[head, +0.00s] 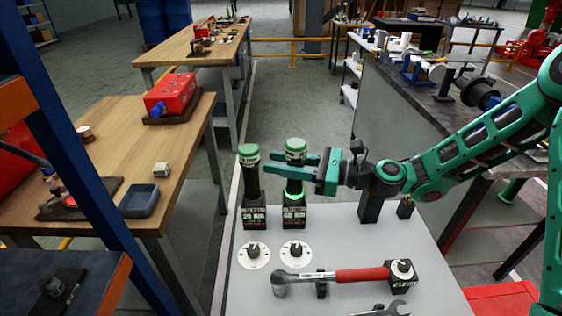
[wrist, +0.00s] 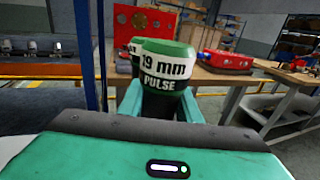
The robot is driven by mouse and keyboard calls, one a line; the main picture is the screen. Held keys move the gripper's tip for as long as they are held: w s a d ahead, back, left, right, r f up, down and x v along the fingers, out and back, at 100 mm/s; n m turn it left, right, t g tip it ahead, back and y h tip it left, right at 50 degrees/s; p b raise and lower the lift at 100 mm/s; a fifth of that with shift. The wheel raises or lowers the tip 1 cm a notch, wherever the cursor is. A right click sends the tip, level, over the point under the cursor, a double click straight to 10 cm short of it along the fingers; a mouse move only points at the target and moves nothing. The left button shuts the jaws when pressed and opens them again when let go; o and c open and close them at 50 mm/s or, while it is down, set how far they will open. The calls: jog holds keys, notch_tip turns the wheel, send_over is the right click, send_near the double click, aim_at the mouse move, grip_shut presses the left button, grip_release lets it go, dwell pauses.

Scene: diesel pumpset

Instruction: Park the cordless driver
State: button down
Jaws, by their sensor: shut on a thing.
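My gripper (head: 275,162) comes in from the right, its two fingers shut on the right-hand cordless driver (head: 295,147). This driver is upright, with a dark body and a green cap with a white band. In the wrist view the driver (wrist: 166,67) reads "19 mm PULSE" and sits between the fingers. Its lower end is at a black dock block (head: 293,217) with a lit green ring; I cannot tell whether it is fully seated. A second driver (head: 249,175) stands upright just to the left, in a similar block (head: 254,217) marked "20 Nm". It shows partly behind the held one in the wrist view.
On the grey bench top (head: 345,240) are two white dials (head: 295,253), a red-handled torque wrench (head: 345,275), a spanner (head: 385,311) and dark blocks at the back right. A wooden table (head: 110,135) with a red box (head: 170,95) stands left.

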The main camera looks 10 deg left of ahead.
jog(key=shift+f, duration=0.35)
jog(key=c, duration=1.2)
grip_release()
jog(key=shift+f, duration=0.1)
jog(key=shift+s+d, duration=0.1)
jog(key=shift+d, duration=3.65)
